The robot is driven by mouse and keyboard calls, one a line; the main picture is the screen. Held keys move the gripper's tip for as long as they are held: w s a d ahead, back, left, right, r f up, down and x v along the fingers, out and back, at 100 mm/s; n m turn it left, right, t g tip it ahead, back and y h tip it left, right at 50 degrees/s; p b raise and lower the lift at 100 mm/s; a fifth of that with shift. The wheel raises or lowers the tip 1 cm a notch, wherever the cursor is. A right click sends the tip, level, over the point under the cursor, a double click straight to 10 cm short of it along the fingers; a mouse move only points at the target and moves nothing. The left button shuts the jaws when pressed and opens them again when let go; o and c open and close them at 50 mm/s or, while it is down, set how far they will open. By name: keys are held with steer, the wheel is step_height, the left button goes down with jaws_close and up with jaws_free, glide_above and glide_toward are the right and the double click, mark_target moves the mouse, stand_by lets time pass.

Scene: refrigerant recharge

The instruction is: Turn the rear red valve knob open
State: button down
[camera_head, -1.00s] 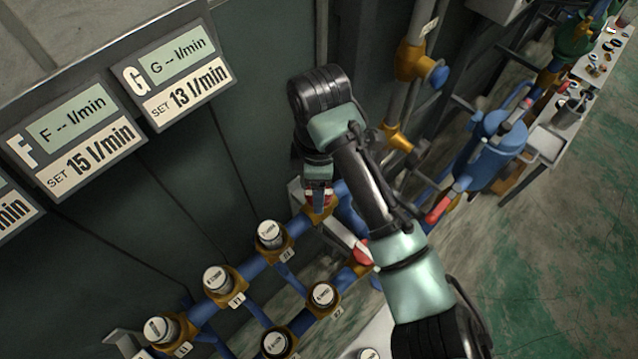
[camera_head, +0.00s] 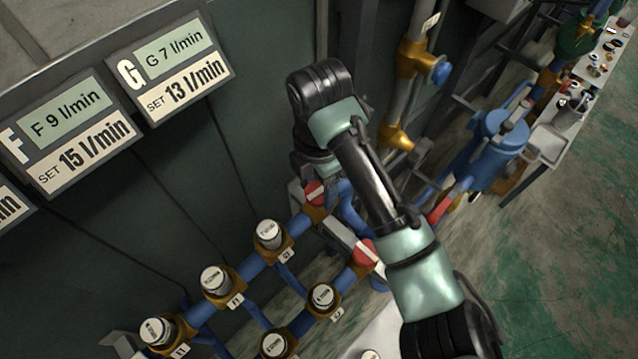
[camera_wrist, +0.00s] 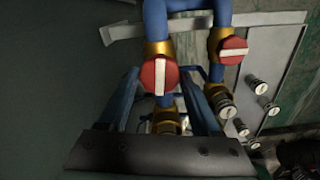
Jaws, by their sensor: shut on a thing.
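The rear red valve knob (camera_head: 315,193), round with a white stripe, sits at the upper end of the rear blue pipe. In the wrist view it is the larger red knob (camera_wrist: 159,77), its stripe upright in the picture. My gripper (camera_wrist: 160,72) has a finger on either side of this knob and is shut on it; the exact contact is hard to see. In the head view my wrist comes down from above and partly hides the fingers. The front red knob (camera_head: 364,252) is lower right; in the wrist view it (camera_wrist: 233,50) has a level stripe.
Blue pipes with brass fittings carry several white-capped round fittings (camera_head: 270,234) at lower left. The F display (camera_head: 66,122) reads 9 l/min, set 15; the G display (camera_head: 172,55) reads 7 l/min, set 13. A blue tank (camera_head: 498,135) stands right, beside open floor.

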steer(key=c, duration=0.5)
jaws_free()
steer(key=shift+w+r+n, duration=0.1)
steer(key=shift+r+n, duration=0.05)
steer(key=shift+n, duration=0.35)
steer(key=o, duration=0.3)
step_height(320, 180, up, 7)
steer(key=p, duration=0.6)
